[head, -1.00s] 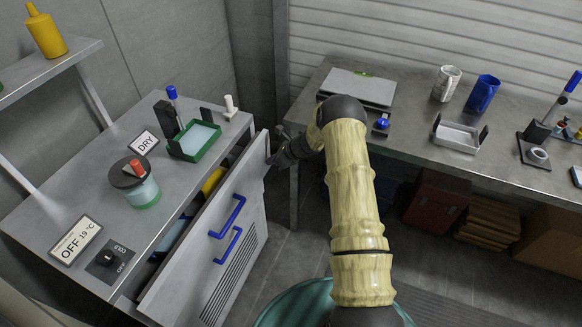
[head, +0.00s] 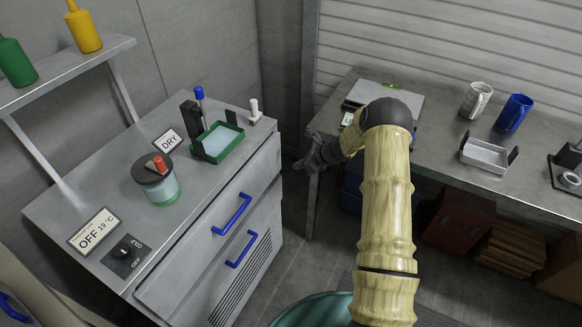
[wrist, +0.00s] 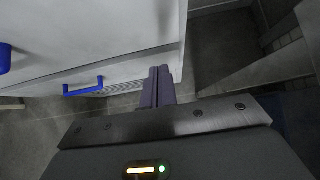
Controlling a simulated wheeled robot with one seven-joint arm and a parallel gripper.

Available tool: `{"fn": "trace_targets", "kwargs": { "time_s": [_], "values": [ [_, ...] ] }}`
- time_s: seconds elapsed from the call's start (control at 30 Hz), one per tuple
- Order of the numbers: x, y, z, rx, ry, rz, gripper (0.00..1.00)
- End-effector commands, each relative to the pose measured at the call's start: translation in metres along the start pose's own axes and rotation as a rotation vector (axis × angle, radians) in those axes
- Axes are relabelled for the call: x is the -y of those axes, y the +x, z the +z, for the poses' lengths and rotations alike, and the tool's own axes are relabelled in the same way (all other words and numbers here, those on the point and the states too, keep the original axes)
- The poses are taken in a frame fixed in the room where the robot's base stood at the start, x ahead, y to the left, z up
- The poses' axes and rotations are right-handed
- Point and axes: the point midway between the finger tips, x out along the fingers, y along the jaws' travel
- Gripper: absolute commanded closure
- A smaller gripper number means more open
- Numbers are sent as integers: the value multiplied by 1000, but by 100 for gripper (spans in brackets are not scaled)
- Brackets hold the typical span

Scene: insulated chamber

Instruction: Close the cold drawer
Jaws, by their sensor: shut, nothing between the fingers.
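The cold drawer (head: 205,232) is the upper front of the grey cabinet, with a blue handle (head: 231,214). Its front looks flush with the cabinet, and its inside is hidden. My gripper (head: 306,158) is to the right of the cabinet's right front corner, small and dark in the head view. In the wrist view, its fingers (wrist: 158,84) are together and empty, close to the white cabinet face (wrist: 110,45); I cannot tell whether they touch it. A blue handle (wrist: 84,90) also shows in the wrist view, left of the fingers.
A second blue handle (head: 241,249) is on the lower front. A metal workbench (head: 440,130) stands to the right, with floor between.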

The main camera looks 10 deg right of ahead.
Motion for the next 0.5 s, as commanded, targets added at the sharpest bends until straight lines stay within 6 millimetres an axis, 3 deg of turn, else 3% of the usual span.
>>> {"fn": "trace_targets", "kwargs": {
  "time_s": [0.3,0.5],
  "values": [
    [-3,-53,2,0,-4,4,100],
    [-4,-61,3,-1,-6,8,100]
  ]
}}
